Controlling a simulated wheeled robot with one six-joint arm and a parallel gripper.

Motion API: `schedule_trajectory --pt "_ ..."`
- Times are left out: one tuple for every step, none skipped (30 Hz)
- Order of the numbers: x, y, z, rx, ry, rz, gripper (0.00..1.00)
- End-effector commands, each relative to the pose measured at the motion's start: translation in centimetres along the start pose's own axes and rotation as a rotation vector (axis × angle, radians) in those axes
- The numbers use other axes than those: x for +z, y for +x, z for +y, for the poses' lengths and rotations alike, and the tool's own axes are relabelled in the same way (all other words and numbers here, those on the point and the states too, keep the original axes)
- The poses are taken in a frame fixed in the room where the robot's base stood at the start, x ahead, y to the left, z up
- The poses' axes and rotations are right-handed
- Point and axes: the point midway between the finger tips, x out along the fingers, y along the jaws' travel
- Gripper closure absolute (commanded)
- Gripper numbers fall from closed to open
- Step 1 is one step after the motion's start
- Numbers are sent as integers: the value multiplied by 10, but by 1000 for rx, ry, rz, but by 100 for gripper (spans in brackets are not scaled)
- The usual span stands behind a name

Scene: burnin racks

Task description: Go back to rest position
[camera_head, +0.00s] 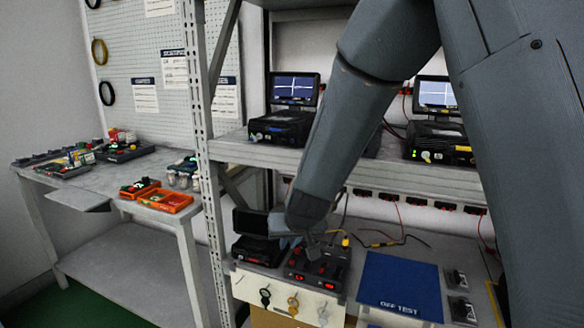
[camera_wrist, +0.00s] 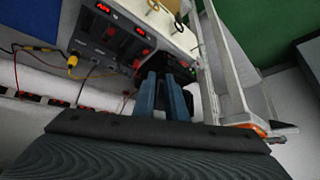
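My arm comes down from the upper right in the head view. My gripper (camera_head: 288,241) is low, in front of the rack, beside a black device (camera_head: 256,250) and a power supply with red displays (camera_head: 318,262). Its far side is hidden by the arm. In the wrist view two blue-grey fingers of my gripper (camera_wrist: 164,84) stand apart with a narrow gap. Nothing is clearly held between them. The black device (camera_wrist: 184,66) lies just past the fingertips; contact cannot be told. The power supply (camera_wrist: 112,42) is to their left.
A rack post (camera_head: 205,150) and shelf (camera_head: 400,174) stand close to the arm. The shelf carries two units with screens (camera_head: 294,90) (camera_head: 437,96). A blue OFF TEST mat (camera_head: 399,283) lies right of the power supply. Loose cables hang behind. A bench (camera_head: 100,180) with orange trays (camera_head: 165,201) stands left.

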Motion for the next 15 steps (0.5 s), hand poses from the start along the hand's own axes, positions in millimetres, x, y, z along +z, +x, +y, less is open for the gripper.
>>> schedule_trajectory --pt "20 -25 23 -4 22 -61 88" --pt "33 -37 34 -6 33 -100 88" --pt "52 -52 46 -9 47 -152 88" --pt "66 -64 56 -8 58 -191 88" --pt "81 -76 65 -4 68 -231 88" --pt "100 -91 76 4 83 -282 88" --pt "115 -103 85 12 94 -319 88" --pt "128 -114 93 21 105 -354 88" --pt "146 -129 102 34 118 -399 88" --pt "158 -139 109 45 128 -431 88" --pt "170 -149 115 56 139 -461 88" --pt "184 -161 122 69 149 -496 88" --pt "194 -169 126 79 157 -520 88" --pt "202 -176 130 89 163 -539 88" --pt "211 -184 134 100 170 -564 88"
